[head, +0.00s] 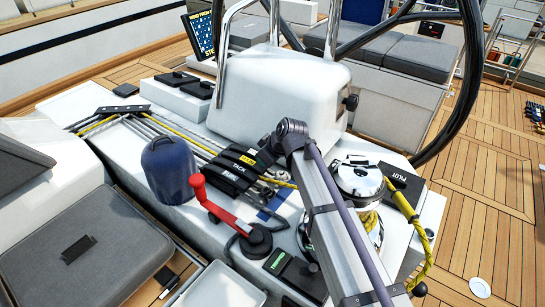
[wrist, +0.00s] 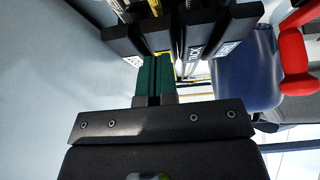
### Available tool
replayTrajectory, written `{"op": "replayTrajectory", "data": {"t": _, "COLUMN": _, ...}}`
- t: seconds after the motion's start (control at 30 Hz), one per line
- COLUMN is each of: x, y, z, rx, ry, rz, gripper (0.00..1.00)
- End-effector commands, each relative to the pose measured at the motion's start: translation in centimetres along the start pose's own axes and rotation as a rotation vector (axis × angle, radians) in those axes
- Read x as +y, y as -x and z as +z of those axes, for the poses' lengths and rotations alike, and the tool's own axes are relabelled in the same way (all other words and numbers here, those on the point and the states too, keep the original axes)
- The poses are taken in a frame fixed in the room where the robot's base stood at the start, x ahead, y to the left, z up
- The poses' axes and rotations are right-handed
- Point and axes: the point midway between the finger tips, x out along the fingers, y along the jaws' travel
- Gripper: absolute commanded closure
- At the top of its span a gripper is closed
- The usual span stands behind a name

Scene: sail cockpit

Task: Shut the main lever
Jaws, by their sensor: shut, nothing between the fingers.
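A bank of black clutch levers (head: 238,165) sits on the white console; one reads TACK, and another has a yellow label (head: 247,159). I cannot read which is the main lever. The visible levers look low and flat; the right end of the bank is hidden behind my arm. In the wrist view the bank (wrist: 190,35) fills the top, with a yellow label (wrist: 155,8) in the gap between dark lever ends. My gripper (wrist: 153,62) has its green fingers closed together, empty, right at that gap. I cannot tell whether they touch a lever.
A blue-covered winch (head: 168,170) stands left of the levers. A red winch handle (head: 215,205) rises in front of them. A bare winch (head: 358,175) with yellow rope is at right. The white pedestal (head: 280,90) and dark wheel (head: 465,90) stand behind.

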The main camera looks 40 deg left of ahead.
Motion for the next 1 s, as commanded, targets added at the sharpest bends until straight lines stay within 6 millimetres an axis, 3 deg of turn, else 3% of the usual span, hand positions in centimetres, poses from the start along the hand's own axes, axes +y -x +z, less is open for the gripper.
{"op": "replayTrajectory", "data": {"t": 0.23, "x": 0.0, "y": -1.1, "z": 1.4, "rx": -0.002, "ry": 0.0, "rz": 0.0, "gripper": 1.0}}
{"op": "replayTrajectory", "data": {"t": 0.77, "x": 0.1, "y": -1.1, "z": 1.6, "rx": -0.003, "ry": -0.001, "rz": 0.0, "gripper": 1.0}}
{"op": "replayTrajectory", "data": {"t": 1.0, "x": 0.1, "y": 0.3, "z": 0.8, "rx": -0.003, "ry": -0.002, "rz": 0.001, "gripper": 1.0}}
